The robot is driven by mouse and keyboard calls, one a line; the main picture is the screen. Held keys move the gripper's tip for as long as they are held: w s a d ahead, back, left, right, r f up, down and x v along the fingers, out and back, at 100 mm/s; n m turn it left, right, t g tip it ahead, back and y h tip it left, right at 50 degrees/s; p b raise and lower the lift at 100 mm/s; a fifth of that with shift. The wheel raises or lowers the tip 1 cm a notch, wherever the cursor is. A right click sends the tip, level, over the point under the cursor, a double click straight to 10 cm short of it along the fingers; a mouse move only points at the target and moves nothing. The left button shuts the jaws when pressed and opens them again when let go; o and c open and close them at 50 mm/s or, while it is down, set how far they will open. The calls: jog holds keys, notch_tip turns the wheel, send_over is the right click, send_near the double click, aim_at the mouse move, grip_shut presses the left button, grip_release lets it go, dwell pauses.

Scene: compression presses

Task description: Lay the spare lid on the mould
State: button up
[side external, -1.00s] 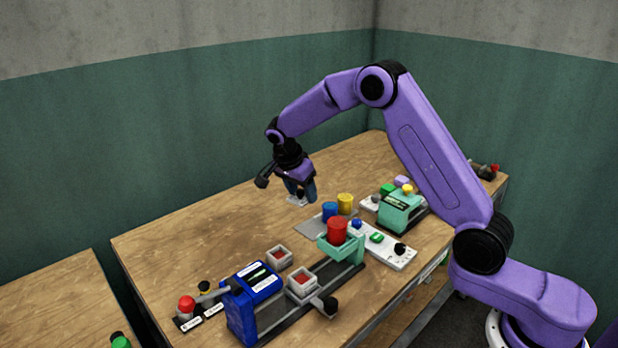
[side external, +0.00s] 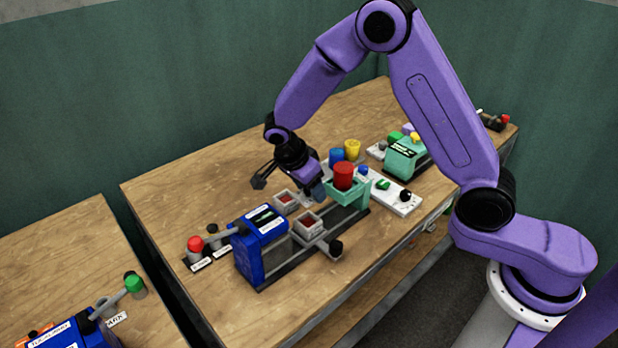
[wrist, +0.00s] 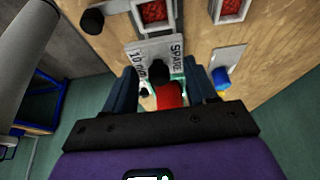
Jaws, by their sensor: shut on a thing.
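My gripper (side external: 313,192) is shut on the spare lid (wrist: 150,55), a grey plate marked "SPARE" and "10 mm". In the wrist view the lid lies between the two blue fingers, apart from the moulds. In the side view the lid is mostly hidden by the fingers. One square grey mould with red filling (side external: 308,226) sits on the rail of the blue press (side external: 261,240). A similar mould (side external: 284,199) stands on the table behind it. Both also show at the top of the wrist view, the rail one (wrist: 153,12) ahead of the lid, the other (wrist: 231,9) to its right.
A red cylinder (side external: 344,176) on a teal bracket (side external: 348,193) stands close to my gripper's right. Blue (side external: 337,156) and yellow (side external: 352,149) pots are behind it. A black-knobbed lever (side external: 335,248) projects beside the rail mould. The table's back left is clear.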

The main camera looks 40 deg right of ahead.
aim_at(306, 199)
dwell(0.3)
jog(key=shift+f, duration=2.9)
jog(key=shift+f, duration=0.35)
jog(key=o, duration=1.1)
jog(key=shift+o, duration=0.2)
jog(key=v, duration=1.7)
jog(key=s+d+r+n+y, duration=0.1)
jog(key=s+d+n, duration=0.2)
jog(key=s+n, duration=0.7)
jog(key=s+d+n+y, duration=0.2)
jog(key=s+d+n, duration=0.2)
jog(key=s+n, duration=0.6)
jog(key=s+d+r+n+y, duration=0.1)
jog(key=s+d+n, duration=0.3)
jog(key=s+n, duration=0.6)
jog(key=shift+s+r+n+y, duration=0.3)
jog(key=shift+s+y, duration=0.05)
jog(key=shift+y, duration=0.15)
